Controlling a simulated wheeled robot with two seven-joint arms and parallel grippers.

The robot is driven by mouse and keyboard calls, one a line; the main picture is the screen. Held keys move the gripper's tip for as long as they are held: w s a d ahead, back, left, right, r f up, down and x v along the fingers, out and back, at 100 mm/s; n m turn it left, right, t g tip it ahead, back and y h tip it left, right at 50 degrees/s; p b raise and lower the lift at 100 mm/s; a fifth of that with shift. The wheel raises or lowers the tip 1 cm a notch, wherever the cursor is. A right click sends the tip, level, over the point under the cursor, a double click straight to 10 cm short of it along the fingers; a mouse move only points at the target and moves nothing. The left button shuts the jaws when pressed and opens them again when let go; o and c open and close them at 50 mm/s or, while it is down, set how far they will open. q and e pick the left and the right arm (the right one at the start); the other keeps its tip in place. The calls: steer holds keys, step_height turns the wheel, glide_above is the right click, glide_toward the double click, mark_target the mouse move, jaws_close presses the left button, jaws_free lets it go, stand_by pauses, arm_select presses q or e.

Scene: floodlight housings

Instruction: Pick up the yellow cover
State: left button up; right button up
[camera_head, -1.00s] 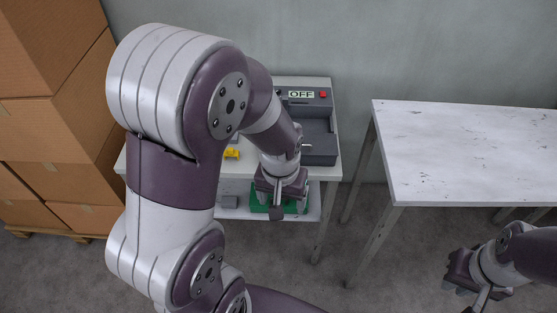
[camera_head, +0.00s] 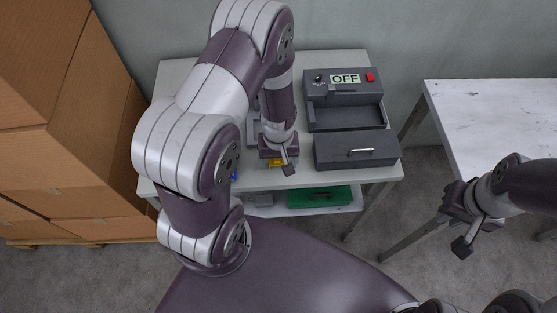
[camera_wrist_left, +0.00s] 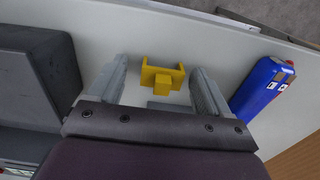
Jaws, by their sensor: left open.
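The yellow cover (camera_head: 275,163) lies on the white table, partly hidden by my left gripper (camera_head: 279,168) in the head view. In the left wrist view the yellow cover (camera_wrist_left: 161,77) sits just beyond and between the two fingers of my left gripper (camera_wrist_left: 159,88). These fingers are apart with nothing between them that they press on. My right gripper (camera_head: 453,228) is at the right, away from the table, in front of the second table; its opening is too small to tell.
A dark grey case with an OFF display (camera_head: 343,90) and a grey drawer-like box (camera_head: 356,150) stand right of the cover. A blue object (camera_wrist_left: 263,88) lies close to one finger. A green item (camera_head: 318,197) is on the lower shelf. Cardboard boxes (camera_head: 60,110) stand left.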

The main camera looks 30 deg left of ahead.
arm_select(q)
steer(key=shift+w+a+f, duration=0.1)
steer(key=shift+a, duration=0.2)
steer(key=shift+c, duration=0.6)
steer(key=shift+a, duration=0.1)
steer(key=c, duration=0.6)
steer(key=shift+c, duration=1.4)
steer(key=shift+d, duration=0.2)
